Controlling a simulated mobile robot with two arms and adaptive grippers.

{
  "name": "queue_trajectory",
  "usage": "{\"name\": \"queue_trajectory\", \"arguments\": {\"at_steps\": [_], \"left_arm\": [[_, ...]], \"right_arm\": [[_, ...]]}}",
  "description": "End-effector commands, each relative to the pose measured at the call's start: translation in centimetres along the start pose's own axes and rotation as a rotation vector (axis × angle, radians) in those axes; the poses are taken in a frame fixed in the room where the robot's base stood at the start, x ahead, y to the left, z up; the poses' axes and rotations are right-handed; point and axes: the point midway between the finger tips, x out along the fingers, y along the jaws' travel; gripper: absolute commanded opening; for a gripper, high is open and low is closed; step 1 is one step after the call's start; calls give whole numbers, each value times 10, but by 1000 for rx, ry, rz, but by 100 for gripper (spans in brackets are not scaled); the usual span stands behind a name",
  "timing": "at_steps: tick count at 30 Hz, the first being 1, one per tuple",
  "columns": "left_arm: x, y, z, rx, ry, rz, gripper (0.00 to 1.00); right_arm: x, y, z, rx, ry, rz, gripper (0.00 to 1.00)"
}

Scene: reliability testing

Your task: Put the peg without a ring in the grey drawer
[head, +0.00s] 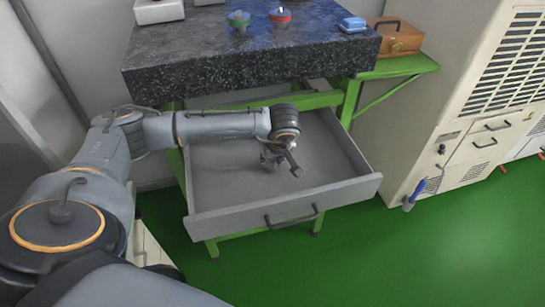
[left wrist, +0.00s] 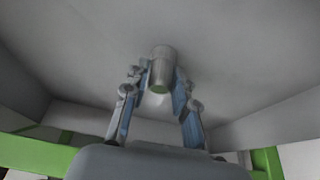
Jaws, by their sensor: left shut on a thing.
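The grey drawer (head: 340,192) is pulled open under the dark granite slab. My left gripper (head: 278,162) reaches over the drawer from the left and points down into it. The peg is not clear in the head view. A peg with a green ring (head: 238,19) and one with a red ring (head: 280,15) stand on the slab. My right gripper is not in view.
The granite slab (head: 190,65) overhangs the back of the drawer. A blue object (head: 353,24) lies at its right edge, beside a wooden box (head: 396,40) on a green shelf. A beige cabinet (head: 470,100) stands right. The drawer shows no other objects.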

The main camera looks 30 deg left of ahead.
Motion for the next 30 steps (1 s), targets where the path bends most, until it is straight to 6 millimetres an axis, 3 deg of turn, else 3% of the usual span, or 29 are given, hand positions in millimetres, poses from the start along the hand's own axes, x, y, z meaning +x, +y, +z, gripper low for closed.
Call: {"name": "queue_trajectory", "arguments": {"at_steps": [8, 9, 12, 24, 30], "left_arm": [[4, 0, 2, 0, 0, 1, 0], [3, 0, 1, 0, 0, 0, 33], [2, 0, 1, 0, -1, 0, 50], [-4, 1, 0, 0, 0, 2, 50], [-40, 2, 0, 2, 1, 6, 50]], "right_arm": [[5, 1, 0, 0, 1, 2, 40], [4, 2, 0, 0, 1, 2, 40], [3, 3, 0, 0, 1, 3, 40], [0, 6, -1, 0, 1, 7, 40], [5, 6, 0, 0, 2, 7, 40]]}}
